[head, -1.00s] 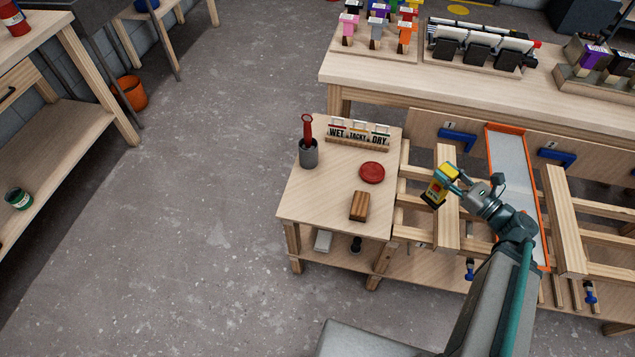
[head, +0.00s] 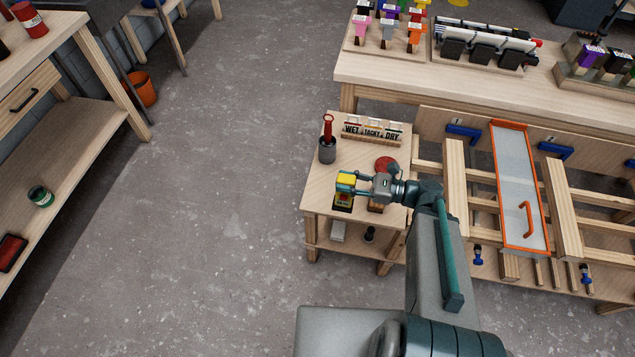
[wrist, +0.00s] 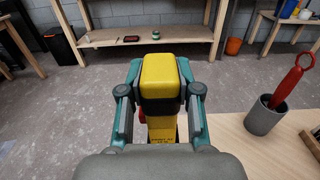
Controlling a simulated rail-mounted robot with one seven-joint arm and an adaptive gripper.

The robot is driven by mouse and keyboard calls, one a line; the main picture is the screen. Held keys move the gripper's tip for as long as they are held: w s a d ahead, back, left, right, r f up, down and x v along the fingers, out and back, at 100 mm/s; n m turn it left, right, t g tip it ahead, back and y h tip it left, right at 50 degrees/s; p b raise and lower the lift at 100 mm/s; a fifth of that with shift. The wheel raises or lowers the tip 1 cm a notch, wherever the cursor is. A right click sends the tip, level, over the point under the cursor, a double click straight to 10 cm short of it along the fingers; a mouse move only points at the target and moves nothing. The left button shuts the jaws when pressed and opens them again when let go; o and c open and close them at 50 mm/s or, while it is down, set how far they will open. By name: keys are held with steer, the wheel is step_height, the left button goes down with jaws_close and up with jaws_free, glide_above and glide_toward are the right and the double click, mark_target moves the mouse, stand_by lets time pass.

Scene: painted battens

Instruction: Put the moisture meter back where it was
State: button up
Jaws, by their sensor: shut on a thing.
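The yellow and black moisture meter (head: 344,190) is held upright between the fingers of my gripper (head: 358,183), which is shut on it. In the head view it is over the front left part of the small side table (head: 322,193). In the wrist view the meter (wrist: 161,85) fills the space between the two fingers. Its lower end is near the tabletop; I cannot tell whether it touches. A wooden block (head: 376,207) stands just right of it, partly hidden by my gripper.
A grey cup (head: 327,151) with a red tool stands behind the meter. A WET/TACKY/DRY card rack (head: 372,134) is at the table's back, with a red disc (head: 386,163) before it.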

steer(key=w+f+b, duration=0.1)
steer(key=b, duration=0.3)
steer(key=shift+w+a+f, duration=0.25)
steer(key=shift+w+f, duration=0.1)
steer(key=w+b, duration=0.1)
steer(key=b, duration=0.2)
steer(key=w+a+f+b, duration=0.1)
steer(key=b, duration=0.2)
steer(key=w+b, duration=0.1)
steer(key=b, duration=0.2)
steer(key=shift+w+a+f, duration=0.15)
steer(key=shift+w+f, duration=0.1)
steer(key=shift+w, duration=0.15)
steer(key=b, duration=0.7)
steer(key=shift+w+a+f+b, duration=0.1)
steer(key=shift+w+a+b, duration=0.1)
steer(key=shift+a+b, duration=0.1)
steer(key=w+a+f, duration=0.2)
steer(key=w+f, duration=0.4)
steer(key=f, duration=0.3)
steer(key=shift+w+a+f, duration=0.25)
steer(key=shift+w+a, duration=0.1)
steer(key=shift+f, duration=0.15)
